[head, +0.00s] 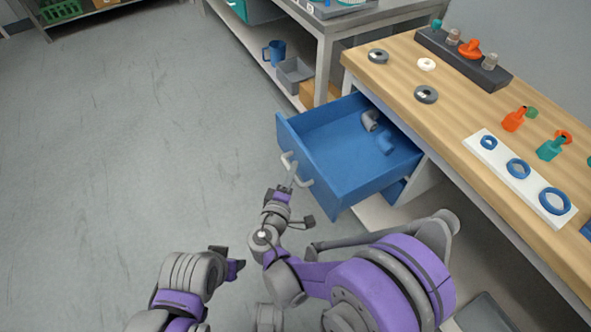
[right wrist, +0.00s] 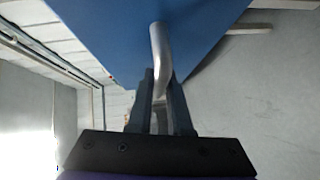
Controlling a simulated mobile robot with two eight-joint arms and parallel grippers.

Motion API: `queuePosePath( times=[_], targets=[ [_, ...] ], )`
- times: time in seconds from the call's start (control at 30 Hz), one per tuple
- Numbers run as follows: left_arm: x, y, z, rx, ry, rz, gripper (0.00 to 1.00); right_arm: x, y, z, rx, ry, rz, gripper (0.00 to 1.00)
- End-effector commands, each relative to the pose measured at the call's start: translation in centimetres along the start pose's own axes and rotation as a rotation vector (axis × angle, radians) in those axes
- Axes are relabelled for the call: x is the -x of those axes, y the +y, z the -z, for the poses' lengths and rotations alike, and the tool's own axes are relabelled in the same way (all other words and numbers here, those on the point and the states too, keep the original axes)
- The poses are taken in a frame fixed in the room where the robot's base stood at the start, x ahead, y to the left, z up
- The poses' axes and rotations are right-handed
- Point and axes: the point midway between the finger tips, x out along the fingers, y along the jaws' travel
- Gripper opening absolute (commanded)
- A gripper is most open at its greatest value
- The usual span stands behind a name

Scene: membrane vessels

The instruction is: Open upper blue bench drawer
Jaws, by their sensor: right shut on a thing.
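The upper blue bench drawer (head: 335,150) is pulled well out from under the wooden bench, with its inside showing. It holds a grey elbow piece (head: 371,120) and a blue piece (head: 385,143). My right gripper (head: 289,182) is shut on the pale handle (head: 304,182) at the drawer front. In the right wrist view the drawer's blue front (right wrist: 115,35) is close ahead, and the curved handle (right wrist: 160,55) runs between the two fingers (right wrist: 161,95). My left gripper (head: 232,262) is low over the floor, away from the drawer; its jaw opening is unclear.
A lower blue drawer (head: 396,190) shows under the open one. The wooden bench top (head: 440,105) carries rings, small bottles, a dark rack (head: 465,60) and a white ring board (head: 519,172). A grey shelf unit with a blue mug (head: 277,50) stands behind. The floor at left is clear.

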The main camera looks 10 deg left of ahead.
Motion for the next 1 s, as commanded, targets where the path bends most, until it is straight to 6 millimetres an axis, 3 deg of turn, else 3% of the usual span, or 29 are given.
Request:
queuePosePath(
  times=[0.33, 0.37, 0.5, 1.0],
  targets=[
    [0.00, 0.00, 0.00, 0.000, 0.000, 0.000, 0.50, 0.06, -0.03, 0.04, 0.000, 0.000, 0.001, 0.00],
    [0.00, 0.00, 0.00, 0.000, 0.000, 0.000, 0.50, 0.06, -0.03, 0.04, 0.000, 0.000, 0.000, 0.21],
    [0.00, 0.00, 0.00, 0.000, 0.000, 0.000, 0.50, 0.05, -0.02, 0.04, 0.000, 0.000, 0.000, 0.46],
    [0.07, 0.00, 0.02, 0.000, 0.000, 0.000, 0.50, 0.02, 0.09, 0.01, 0.000, -0.001, 0.000, 0.46]
  ],
)
